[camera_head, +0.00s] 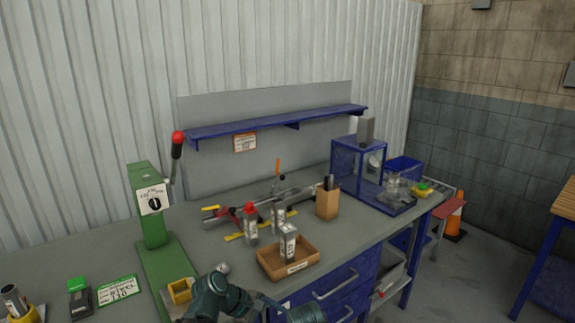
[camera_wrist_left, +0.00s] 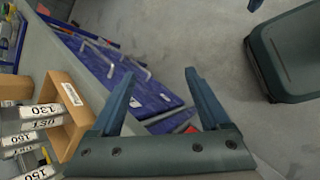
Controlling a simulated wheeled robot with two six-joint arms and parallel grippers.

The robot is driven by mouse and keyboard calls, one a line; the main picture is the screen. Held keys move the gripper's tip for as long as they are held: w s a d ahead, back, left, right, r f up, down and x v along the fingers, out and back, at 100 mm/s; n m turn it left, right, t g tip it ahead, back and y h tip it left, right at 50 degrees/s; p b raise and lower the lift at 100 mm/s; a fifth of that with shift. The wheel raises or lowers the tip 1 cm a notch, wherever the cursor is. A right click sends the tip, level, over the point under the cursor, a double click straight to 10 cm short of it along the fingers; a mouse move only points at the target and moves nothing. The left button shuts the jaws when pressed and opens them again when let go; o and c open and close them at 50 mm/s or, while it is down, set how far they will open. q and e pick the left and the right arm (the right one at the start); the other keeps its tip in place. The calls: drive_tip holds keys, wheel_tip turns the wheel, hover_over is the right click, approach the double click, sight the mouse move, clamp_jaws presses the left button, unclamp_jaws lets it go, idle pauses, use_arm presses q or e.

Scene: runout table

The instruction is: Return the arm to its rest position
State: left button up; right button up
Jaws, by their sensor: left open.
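My left arm (camera_head: 215,298) shows at the bottom of the head view, in front of the bench; its gripper cannot be made out there. In the left wrist view my left gripper (camera_wrist_left: 163,75) is open, its two blue fingers apart with nothing between them. Beyond the fingers are the blue drawer fronts (camera_wrist_left: 105,65) and grey floor. A wooden tray (camera_wrist_left: 78,112) and metal blocks labelled 130 and 150 (camera_wrist_left: 40,125) lie left of the fingers. My right gripper is in neither view.
On the bench (camera_head: 110,265), a green press (camera_head: 165,262) with a red-knobbed lever stands left of the tray (camera_head: 302,266). Open floor (camera_head: 465,270) lies right of the bench.

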use_arm(q)
drive_tip(key=s+a+f+m+g+y, duration=0.1)
drive_tip(key=s+f+m+y, duration=0.1)
drive_tip(key=s+m+y, duration=0.2)
drive_tip(key=s+a+f+m+g+y, duration=0.1)
drive_tip(key=s+f+m+y, duration=0.2)
drive_tip(key=s+m, duration=0.6)
drive_tip(key=shift+a+f+m+g+y, duration=0.15)
drive_tip(key=shift+a+m+g+y, duration=0.2)
drive_tip(key=shift+m+y, duration=1.35)
drive_tip(key=shift+m+h, duration=0.5)
